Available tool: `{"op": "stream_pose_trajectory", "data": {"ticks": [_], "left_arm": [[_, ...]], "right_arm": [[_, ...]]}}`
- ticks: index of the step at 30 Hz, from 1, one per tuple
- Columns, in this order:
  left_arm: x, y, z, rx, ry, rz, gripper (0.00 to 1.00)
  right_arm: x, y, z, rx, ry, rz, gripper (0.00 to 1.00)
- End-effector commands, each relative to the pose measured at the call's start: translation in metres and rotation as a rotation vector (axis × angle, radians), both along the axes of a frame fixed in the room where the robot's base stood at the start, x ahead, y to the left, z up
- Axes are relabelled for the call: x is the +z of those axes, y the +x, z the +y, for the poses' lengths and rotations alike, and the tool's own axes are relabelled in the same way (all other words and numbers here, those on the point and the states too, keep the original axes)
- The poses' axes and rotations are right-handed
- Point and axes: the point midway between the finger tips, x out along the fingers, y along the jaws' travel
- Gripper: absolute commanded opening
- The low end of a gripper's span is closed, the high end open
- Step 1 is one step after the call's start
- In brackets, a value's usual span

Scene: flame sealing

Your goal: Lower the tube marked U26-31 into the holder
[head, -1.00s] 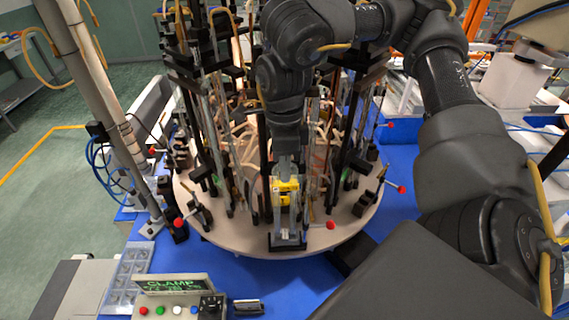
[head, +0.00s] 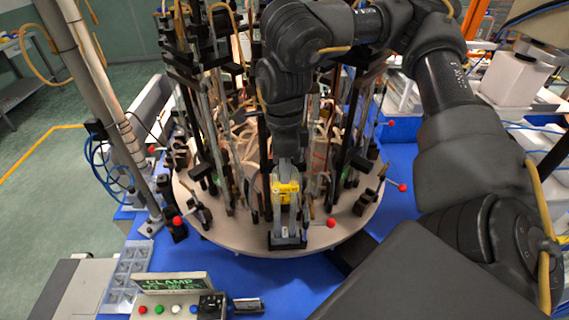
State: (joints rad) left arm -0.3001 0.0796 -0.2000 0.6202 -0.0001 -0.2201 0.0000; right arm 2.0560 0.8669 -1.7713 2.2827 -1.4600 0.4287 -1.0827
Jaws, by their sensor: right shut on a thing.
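My right gripper (head: 287,200) hangs down at the front of the round machine, its fingers shut. A yellow label (head: 286,187) shows between or just behind the fingers; its writing is too small to read. The tube it belongs to is slim and clear, mostly hidden by my gripper and wrist, and looks upright. Below it is a black holder (head: 287,242) at the front rim of the round plate (head: 235,240). I cannot tell whether the tube's lower end touches the holder. My left gripper is not in view.
Several upright glass tubes and black clamps crowd the plate around my right arm. Red-knobbed levers stick out at the rim, one (head: 331,223) close right of the holder.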

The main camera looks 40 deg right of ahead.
Motion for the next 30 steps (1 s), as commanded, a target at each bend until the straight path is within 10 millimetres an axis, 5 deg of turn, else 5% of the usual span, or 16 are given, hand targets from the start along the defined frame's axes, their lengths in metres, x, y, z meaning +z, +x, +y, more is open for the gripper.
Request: {"op": "stream_pose_trajectory", "data": {"ticks": [11,12,17,30], "left_arm": [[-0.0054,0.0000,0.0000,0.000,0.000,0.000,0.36],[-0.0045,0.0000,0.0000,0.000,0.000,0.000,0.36],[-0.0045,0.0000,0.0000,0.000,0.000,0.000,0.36],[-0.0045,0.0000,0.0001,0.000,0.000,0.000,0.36]], "right_arm": [[-0.0088,-0.0002,0.0001,0.000,0.000,0.000,0.00],[-0.0078,-0.0001,0.0000,0.000,0.000,0.000,0.20],[-0.0078,-0.0001,0.0000,0.000,0.000,0.000,0.40],[-0.0078,0.0000,0.0000,0.000,0.000,0.000,0.40]]}}
